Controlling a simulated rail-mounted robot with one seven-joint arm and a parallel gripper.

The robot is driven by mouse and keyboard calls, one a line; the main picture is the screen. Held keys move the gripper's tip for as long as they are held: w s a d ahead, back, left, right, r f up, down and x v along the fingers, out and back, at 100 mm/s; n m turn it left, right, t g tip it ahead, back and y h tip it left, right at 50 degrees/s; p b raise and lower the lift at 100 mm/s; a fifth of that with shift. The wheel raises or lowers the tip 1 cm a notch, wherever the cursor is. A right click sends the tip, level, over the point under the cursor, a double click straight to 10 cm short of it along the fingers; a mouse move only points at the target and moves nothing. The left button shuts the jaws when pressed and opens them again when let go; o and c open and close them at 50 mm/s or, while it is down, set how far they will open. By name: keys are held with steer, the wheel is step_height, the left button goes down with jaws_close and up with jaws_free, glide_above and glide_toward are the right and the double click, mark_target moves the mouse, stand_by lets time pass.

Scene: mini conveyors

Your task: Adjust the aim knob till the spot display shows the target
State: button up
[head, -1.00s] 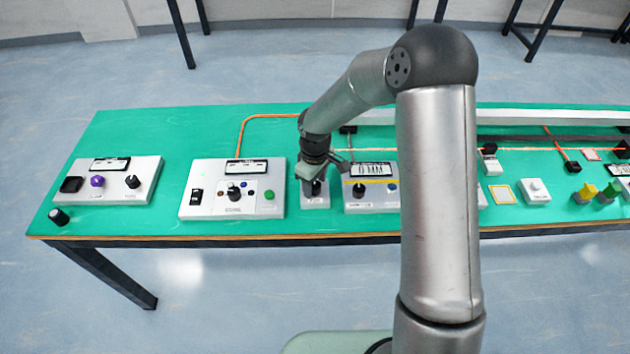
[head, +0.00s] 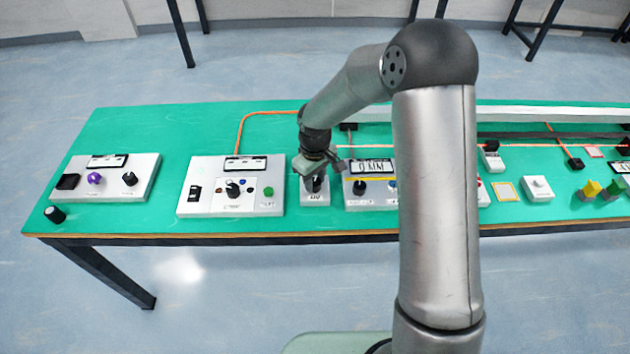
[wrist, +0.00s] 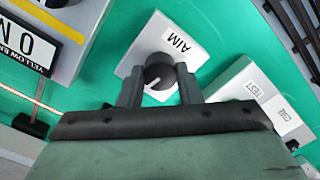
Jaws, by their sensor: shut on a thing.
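The aim knob (wrist: 157,68) is black and round with a white pointer line, on a small white box (wrist: 143,56) labelled AIM. My gripper (wrist: 159,86) is shut on the knob, one finger on each side, in the wrist view. In the head view my gripper (head: 315,183) is over the AIM box (head: 314,198) and hides most of the knob. A white display (head: 372,166) with black characters, seemingly starting with 0, stands on the panel just right. Part of this display (wrist: 28,40) shows in the wrist view, cut off. Its full reading is unclear.
Left of the AIM box is a white panel (head: 207,207) with a switch, knob and green button. Farther left is another panel (head: 82,191). A TEST box (wrist: 250,84) lies beside the AIM box in the wrist view. My arm hides part of the right-hand bench.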

mark_target(315, 182)
steer(key=m+b, duration=0.3)
steer(key=m, duration=0.2)
steer(key=shift+m, duration=0.4)
stand_by(0.3)
steer(key=o, duration=1)
step_height(315, 182, up, 18)
steer(key=shift+f, duration=0.25)
